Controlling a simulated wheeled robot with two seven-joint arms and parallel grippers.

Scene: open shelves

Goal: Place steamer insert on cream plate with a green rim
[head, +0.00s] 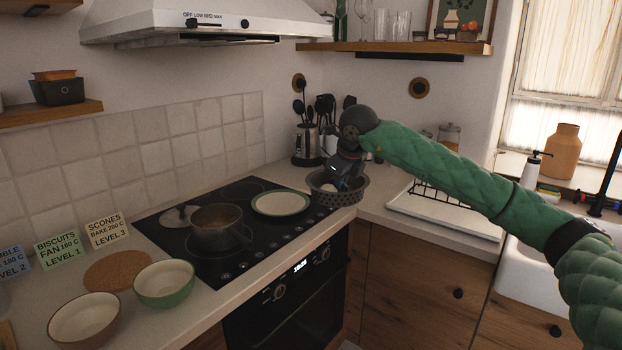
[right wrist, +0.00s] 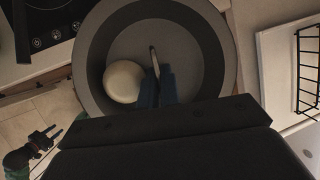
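The steamer insert (head: 345,197) is a round, dark grey perforated bowl at the inner corner of the counter, right of the plate. My right gripper (head: 340,180) reaches down into it. In the right wrist view the steamer insert (right wrist: 92,60) fills the top, and my right gripper (right wrist: 157,88) has its fingers close around a thin upright piece at its middle. A white round object (right wrist: 124,81) lies inside. I cannot tell whether the insert touches the counter. The cream plate with a green rim (head: 280,202) lies empty on the hob. My left gripper (right wrist: 42,140) shows small, low in the right wrist view.
A pot (head: 216,229) and a lid (head: 180,217) are on the hob left of the plate. A green bowl (head: 164,284), another bowl (head: 84,319) and a cork mat (head: 118,270) are farther left. A utensil holder (head: 306,146) stands behind; a drying rack (head: 440,195) stands right.

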